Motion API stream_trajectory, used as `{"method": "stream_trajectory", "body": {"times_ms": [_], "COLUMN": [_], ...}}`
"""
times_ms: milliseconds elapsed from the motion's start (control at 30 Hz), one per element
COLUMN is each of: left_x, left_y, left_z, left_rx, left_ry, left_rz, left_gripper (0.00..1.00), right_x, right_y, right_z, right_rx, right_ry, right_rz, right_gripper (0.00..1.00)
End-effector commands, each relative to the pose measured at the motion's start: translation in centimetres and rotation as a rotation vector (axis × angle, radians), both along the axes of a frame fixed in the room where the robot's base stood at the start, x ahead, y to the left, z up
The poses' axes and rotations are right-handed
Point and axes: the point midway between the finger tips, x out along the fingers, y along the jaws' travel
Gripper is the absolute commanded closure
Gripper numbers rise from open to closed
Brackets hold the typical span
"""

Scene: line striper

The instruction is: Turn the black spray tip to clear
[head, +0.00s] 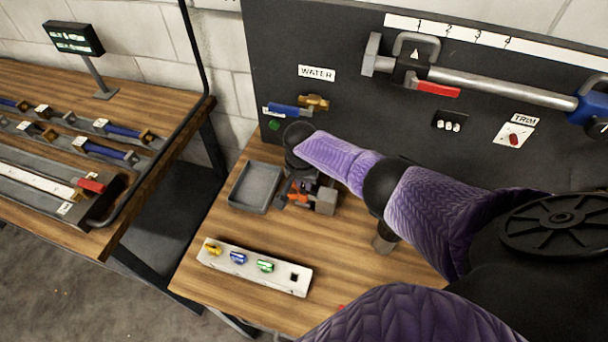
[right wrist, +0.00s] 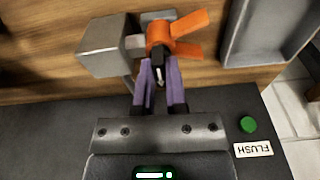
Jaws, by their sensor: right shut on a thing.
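The black spray tip (right wrist: 158,70) carries a white arrow and sits at the orange guard (right wrist: 176,36), which has two flared wings. The guard joins a grey metal block (right wrist: 106,48); in the head view the orange guard (head: 299,190) and grey block (head: 326,201) stand on the wooden bench. My right gripper (right wrist: 159,72) is shut on the black tip, one purple finger on each side. In the head view my right gripper (head: 298,183) is mostly hidden by its own arm. The arrow lies along the fingers, pointing toward the wrist. My left gripper is not in view.
A grey tray (head: 256,187) lies left of the guard. A white rack (head: 254,268) with yellow, blue and green tips and a square hole lies in front. The dark back panel (head: 300,50) carries a WATER label and a green button (right wrist: 248,124) marked FLUSH.

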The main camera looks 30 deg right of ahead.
Motion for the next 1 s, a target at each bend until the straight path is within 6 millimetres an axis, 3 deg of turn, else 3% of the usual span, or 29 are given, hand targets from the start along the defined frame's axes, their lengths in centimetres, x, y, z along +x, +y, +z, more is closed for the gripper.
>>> {"method": "stream_trajectory", "body": {"times_ms": [267,600,900,1000], "left_x": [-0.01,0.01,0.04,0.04], "left_y": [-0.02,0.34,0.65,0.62], "left_z": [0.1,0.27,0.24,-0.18], "left_rx": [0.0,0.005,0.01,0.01], "left_ry": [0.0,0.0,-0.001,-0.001], "left_rz": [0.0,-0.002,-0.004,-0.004], "left_gripper": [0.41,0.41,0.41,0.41], "right_x": [-0.02,-0.09,-0.17,-0.16], "right_y": [-0.08,-0.08,-0.14,-0.11], "right_z": [0.01,-0.23,-0.24,-0.38], "right_rx": [-0.002,-0.004,-0.006,-0.005], "right_ry": [0.001,0.004,0.004,0.006], "right_rz": [-0.041,-0.748,-0.824,-0.989], "right_gripper": [1.0,1.0,1.0,1.0]}}
